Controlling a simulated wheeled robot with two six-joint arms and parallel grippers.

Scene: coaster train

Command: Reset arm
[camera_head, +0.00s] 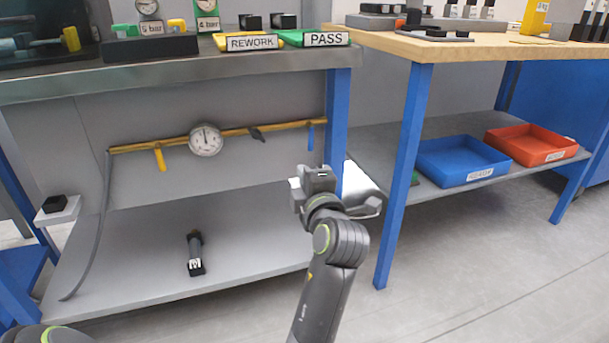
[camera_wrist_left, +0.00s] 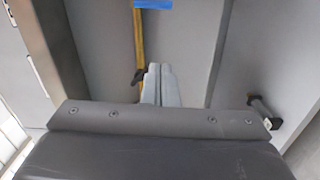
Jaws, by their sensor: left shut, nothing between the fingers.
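My left gripper (camera_head: 296,184) is in front of the steel bench's right leg, in free air above the lower shelf. Its light fingers are mostly hidden behind its dark body in the head view. In the left wrist view the two pale fingers (camera_wrist_left: 157,70) lie side by side, shut with nothing between them. Behind them a yellow pipe (camera_wrist_left: 138,35) and a blue handle (camera_wrist_left: 152,5) show. My right gripper is not in view.
The steel bench (camera_head: 90,82) carries signs and gauges. A gauge (camera_head: 205,140) hangs on the pipe below. A black device (camera_head: 195,254) lies on the lower shelf (camera_head: 120,285). A wooden table (camera_head: 450,48) stands right, above blue (camera_head: 450,168) and red (camera_head: 520,152) trays. Floor at right is clear.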

